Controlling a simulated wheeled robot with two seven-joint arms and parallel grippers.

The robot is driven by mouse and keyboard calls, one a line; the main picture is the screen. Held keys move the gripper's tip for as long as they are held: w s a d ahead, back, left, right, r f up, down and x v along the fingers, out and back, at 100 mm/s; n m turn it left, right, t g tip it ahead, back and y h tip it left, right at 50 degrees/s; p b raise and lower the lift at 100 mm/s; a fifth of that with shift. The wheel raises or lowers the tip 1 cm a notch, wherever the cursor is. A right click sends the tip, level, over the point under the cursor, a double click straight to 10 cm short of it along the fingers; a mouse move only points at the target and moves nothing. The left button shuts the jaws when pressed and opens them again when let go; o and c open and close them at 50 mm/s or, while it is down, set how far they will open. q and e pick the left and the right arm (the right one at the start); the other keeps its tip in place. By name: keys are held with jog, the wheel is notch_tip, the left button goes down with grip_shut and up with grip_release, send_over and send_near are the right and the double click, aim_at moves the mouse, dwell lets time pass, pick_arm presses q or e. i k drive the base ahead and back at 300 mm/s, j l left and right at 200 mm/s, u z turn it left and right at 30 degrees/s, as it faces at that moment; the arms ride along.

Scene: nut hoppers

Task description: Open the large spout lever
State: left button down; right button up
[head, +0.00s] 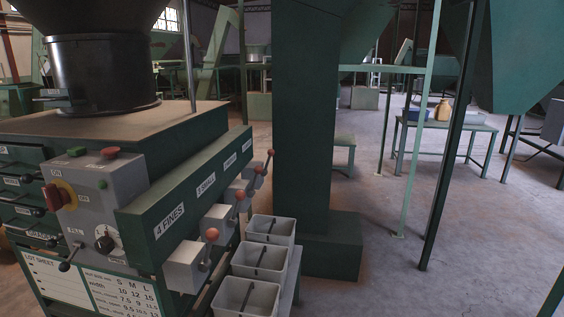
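A green sorting machine (150,195) stands at the left with a row of grey spouts along its right side. Each spout has a lever with a red-orange ball knob. The nearest spout (184,266), under the label "4 FINES" (169,221), has its knob (211,234) raised. Further knobs show behind it (238,194), (257,168), and the farthest knob (270,153) is at the far end. The farthest label (246,145) is too small to read surely, so I cannot confirm which lever is the large one. Neither of my grippers is in view.
Grey bins (270,229) stand in a row below the spouts. A control box (97,200) with a red-yellow switch faces front. A dark green column (309,120) with a wide foot stands just right of the far spouts. Open concrete floor (385,240) lies to the right.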

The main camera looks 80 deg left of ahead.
aim_at(270, 153)
jog(key=i+j+u, duration=0.15)
jog(key=i+u, duration=0.2)
jog(key=u, duration=0.15)
jog(key=i+u, duration=0.7)
jog(key=u, duration=0.25)
jog(key=i+l+u, duration=0.25)
jog(key=u, duration=0.25)
